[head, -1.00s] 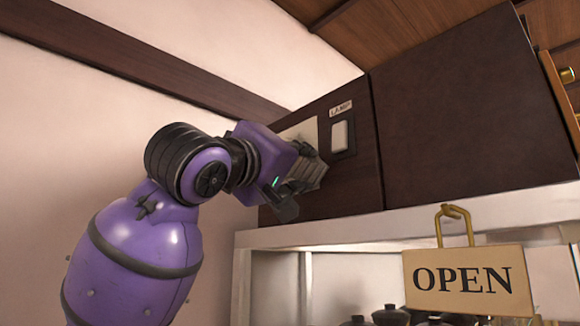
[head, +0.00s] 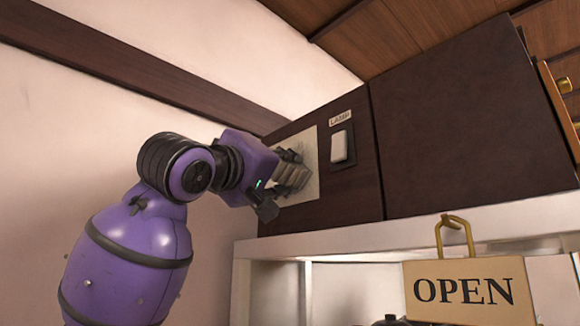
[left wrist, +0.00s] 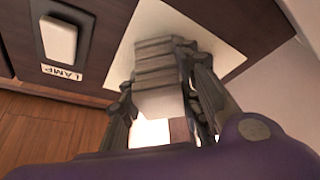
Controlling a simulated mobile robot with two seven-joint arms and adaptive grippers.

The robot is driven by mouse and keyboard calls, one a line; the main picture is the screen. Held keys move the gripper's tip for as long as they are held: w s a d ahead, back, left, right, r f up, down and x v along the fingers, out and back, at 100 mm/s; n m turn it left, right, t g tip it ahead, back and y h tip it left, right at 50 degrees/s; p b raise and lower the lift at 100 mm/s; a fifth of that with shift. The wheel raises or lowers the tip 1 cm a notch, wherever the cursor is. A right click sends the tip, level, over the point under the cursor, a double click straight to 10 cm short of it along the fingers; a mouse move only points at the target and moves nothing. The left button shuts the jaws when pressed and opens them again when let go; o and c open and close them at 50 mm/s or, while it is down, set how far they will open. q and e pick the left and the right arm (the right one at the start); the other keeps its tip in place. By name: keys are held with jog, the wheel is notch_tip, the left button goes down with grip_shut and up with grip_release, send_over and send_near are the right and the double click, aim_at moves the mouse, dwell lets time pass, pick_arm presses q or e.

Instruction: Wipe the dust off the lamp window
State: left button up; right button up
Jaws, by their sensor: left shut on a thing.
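The lamp window (head: 312,182) is a pale square panel in the dark wood face, left of the lamp switch in the head view. It also shows in the left wrist view (left wrist: 205,38). Its upper part looks greyish in the head view; I cannot tell how much is dust or shadow. My left gripper (head: 287,178) is shut on a grey, layered, folded cloth (left wrist: 158,62). The cloth is in front of the window and covers part of it. I cannot tell whether it touches the surface. My right gripper is not in view.
A white lamp switch (head: 340,147) in a dark frame, under a "LAMP" label (head: 340,118), is close to the right of the window. Below is a white shelf edge (head: 370,236). An "OPEN" sign (head: 464,290) hangs at the lower right. The pale wall (head: 90,160) is at left.

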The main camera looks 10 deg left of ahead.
pick_arm(q)
jog(key=shift+w+a+r, duration=0.9)
jog(key=shift+w+a, duration=1.35)
jog(key=shift+a, duration=0.6)
jog(key=shift+s+d, duration=1.15)
jog(key=shift+d, duration=0.3)
jog(key=shift+s+d, duration=1.15)
jog(key=shift+d, duration=0.35)
jog(key=shift+s+d, duration=1.15)
jog(key=shift+d, duration=0.3)
jog(key=shift+a+r, duration=0.1)
jog(key=shift+r, duration=0.8)
jog(key=w+a, duration=0.7)
jog(key=a, duration=0.1)
jog(key=shift+a, duration=0.35)
jog(key=shift+s, duration=0.1)
jog(key=shift+s+a, duration=0.95)
jog(key=shift+s, duration=0.25)
jog(key=shift+s+a, duration=0.9)
jog(key=shift+s, duration=0.25)
